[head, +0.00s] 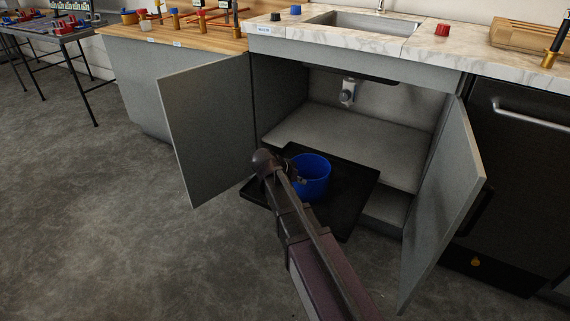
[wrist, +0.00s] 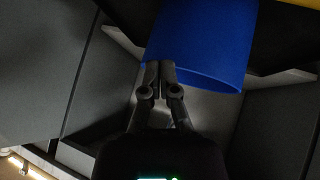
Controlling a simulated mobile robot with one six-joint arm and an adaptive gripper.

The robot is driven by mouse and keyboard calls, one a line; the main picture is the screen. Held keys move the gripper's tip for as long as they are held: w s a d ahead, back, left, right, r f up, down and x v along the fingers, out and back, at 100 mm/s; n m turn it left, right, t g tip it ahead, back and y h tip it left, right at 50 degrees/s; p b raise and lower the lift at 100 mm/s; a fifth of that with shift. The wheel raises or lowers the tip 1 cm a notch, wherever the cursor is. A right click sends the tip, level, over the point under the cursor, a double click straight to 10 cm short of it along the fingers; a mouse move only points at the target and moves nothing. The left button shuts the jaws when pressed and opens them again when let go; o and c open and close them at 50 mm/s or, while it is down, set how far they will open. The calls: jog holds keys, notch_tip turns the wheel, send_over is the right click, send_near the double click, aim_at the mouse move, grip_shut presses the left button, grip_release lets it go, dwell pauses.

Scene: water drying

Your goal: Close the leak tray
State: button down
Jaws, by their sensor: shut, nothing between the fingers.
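The leak tray (head: 350,188) is a flat black tray, pulled out from the open cabinet under the sink. A blue bucket (head: 312,172) stands upright on it. My arm reaches in from the lower right and covers part of the tray's front left. In the wrist view my gripper (wrist: 154,68) is shut and empty, with its fingertips in front of the blue bucket (wrist: 205,42). I cannot tell whether the fingertips touch the bucket. In the head view the fingers are mostly hidden by my arm's end.
The left cabinet door (head: 207,130) and the right cabinet door (head: 447,205) stand open on both sides of the tray. A drain pipe (head: 348,92) hangs above the cabinet shelf (head: 350,140). A dark appliance (head: 515,170) is at the right. The floor at left is clear.

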jog(key=s+d+r+n+g+y+p, duration=0.1)
jog(key=s+d+n+g+y+p, duration=0.1)
jog(key=s, duration=0.7)
jog(key=s+d+r+n+g+y+p, duration=0.1)
jog(key=s+n+y+p, duration=0.3)
jog(key=s, duration=0.5)
jog(key=shift+s+d+n+g+y, duration=0.4)
jog(key=shift+d+n+y, duration=0.4)
jog(key=shift+y, duration=0.2)
